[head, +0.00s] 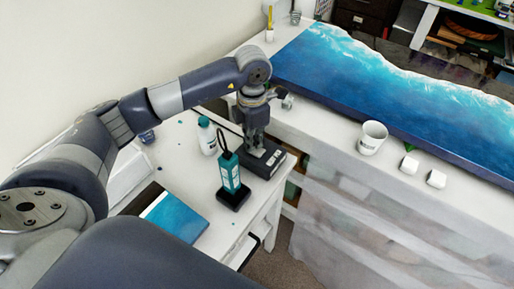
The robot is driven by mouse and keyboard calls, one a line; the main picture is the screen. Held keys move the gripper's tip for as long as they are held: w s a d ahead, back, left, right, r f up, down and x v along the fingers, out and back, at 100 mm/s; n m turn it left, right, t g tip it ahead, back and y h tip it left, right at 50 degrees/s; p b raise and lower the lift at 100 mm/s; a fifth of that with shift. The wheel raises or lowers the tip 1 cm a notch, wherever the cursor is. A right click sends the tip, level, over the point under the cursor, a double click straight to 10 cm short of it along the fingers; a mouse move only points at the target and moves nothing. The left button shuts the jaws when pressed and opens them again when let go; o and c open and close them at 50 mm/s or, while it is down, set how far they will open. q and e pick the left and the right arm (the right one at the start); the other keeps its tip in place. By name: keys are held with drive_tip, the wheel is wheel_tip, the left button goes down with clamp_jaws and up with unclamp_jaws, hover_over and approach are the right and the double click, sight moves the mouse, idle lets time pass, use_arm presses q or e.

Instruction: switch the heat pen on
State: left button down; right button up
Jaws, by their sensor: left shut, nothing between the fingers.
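A teal device with a thin dark loop at its top, which looks like the heat pen (230,178), stands upright on a black base (234,197) on the small white side table. Just behind and to its right is a low black box (279,159) with light marks on top. My left gripper (256,152) points down, shut and empty, with its fingertips at or just above the top of this box. I cannot tell whether they touch it. The gripper hides part of the box. No lit indicator can be made out. My right gripper is not in view.
A white bottle with a teal cap (207,136) stands left of the pen. A blue panel (174,218) lies at the table's front left.

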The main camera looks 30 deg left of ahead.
use_arm(q)
drive_tip(key=shift+r+p, duration=1.45)
drive_tip(key=shift+r, duration=1.65)
drive_tip(key=shift+s+f, duration=0.1)
